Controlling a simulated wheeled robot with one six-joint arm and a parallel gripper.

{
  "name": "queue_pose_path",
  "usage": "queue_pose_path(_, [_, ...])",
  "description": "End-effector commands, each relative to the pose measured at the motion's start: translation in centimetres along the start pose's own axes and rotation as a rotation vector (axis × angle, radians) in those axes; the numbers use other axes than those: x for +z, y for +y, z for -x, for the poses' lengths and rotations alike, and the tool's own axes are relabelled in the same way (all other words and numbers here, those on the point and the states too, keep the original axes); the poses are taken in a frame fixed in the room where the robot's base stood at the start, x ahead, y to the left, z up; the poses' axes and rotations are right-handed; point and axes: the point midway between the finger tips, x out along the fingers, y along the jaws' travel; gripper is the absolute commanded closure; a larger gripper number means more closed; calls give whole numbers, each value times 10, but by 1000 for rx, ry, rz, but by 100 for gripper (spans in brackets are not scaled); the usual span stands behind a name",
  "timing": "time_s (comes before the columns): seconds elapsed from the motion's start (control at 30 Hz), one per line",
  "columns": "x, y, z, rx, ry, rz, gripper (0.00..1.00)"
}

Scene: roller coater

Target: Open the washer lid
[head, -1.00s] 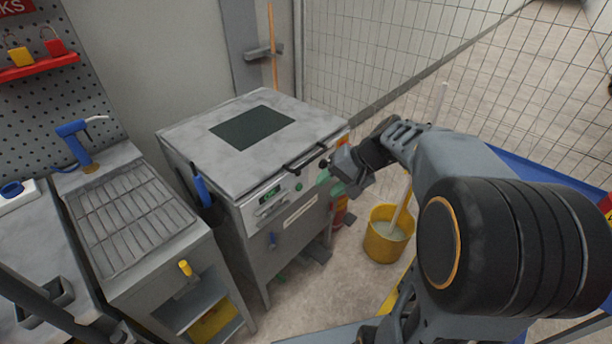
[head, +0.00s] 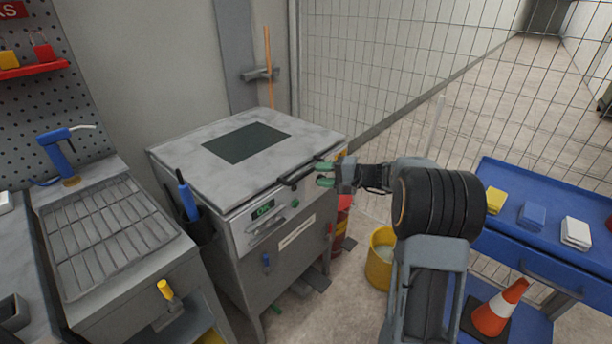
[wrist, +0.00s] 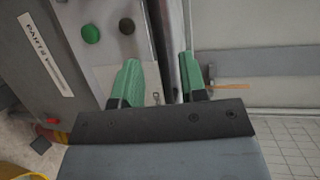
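The washer (head: 285,238) is a grey cabinet with a mottled grey lid (head: 190,160) that has a dark square panel (head: 246,143). The lid lies shut. A dark bar handle (head: 292,179) runs along its front edge. My gripper (head: 322,173) is at the right end of this handle, its green fingers pointing left. In the wrist view my gripper (wrist: 160,78) has its fingers apart, and a dark bar (wrist: 160,35) lies in line with the gap between them. I cannot tell whether either finger touches it.
A green display (head: 263,209) and buttons sit on the washer's front. A holder with a blue-handled tool (head: 187,196) is at its left, beside a grated sink (head: 105,228). A yellow bucket (head: 379,262) stands right of the washer. A blue cart (head: 510,235) and a cone (head: 500,308) are farther right.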

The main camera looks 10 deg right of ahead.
Motion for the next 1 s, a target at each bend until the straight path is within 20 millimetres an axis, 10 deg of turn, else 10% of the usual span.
queue_pose_path(0.33, [0,0,-46,1,-1,0,61])
queue_pose_path(0.8, [0,0,-55,1,0,0,61])
queue_pose_path(1.0, [0,0,-55,1,0,0,79])
